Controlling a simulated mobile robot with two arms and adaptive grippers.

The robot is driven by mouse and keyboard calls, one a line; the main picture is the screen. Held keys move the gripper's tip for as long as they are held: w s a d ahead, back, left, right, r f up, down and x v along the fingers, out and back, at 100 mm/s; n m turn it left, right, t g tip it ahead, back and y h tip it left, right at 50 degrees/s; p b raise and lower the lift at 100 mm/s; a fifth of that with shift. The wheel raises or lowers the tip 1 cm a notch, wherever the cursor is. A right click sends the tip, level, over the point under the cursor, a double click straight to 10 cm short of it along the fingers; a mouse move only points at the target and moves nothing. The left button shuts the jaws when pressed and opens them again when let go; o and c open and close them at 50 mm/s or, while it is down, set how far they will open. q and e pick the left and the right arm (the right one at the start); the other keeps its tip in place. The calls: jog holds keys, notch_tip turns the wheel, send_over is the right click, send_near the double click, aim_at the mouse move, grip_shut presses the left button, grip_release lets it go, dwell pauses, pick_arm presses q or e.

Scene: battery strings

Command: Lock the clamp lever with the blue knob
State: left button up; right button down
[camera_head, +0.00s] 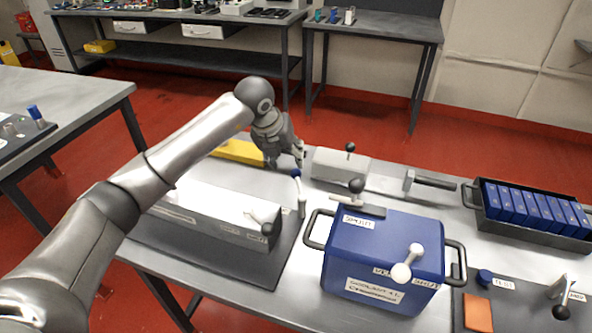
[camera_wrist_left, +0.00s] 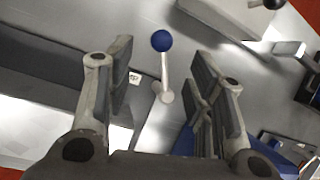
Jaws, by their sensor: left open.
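My right gripper is not in view.
Another lever with a dark knob (camera_head: 266,228) is on the grey block (camera_head: 210,215). A blue box (camera_head: 375,285) with handles stands to the right. A pale block (camera_head: 340,166) with a black knob is behind. A black tray (camera_head: 545,235) of blue batteries is at far right.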

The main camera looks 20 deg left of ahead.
aim_at(294, 171)
pick_arm(q)
jog(key=x, duration=0.5)
jog(key=shift+w+d+f+p, duration=0.2)
jog(key=shift+w+f+p, duration=0.05)
jog(key=shift+f+p, duration=0.1)
jog(key=shift+x, duration=1.15)
jog(key=shift+f, duration=0.15)
jog(key=shift+w+f, duration=0.1)
jog(key=shift+c, duration=0.8)
jog(key=c, duration=0.5)
grip_shut()
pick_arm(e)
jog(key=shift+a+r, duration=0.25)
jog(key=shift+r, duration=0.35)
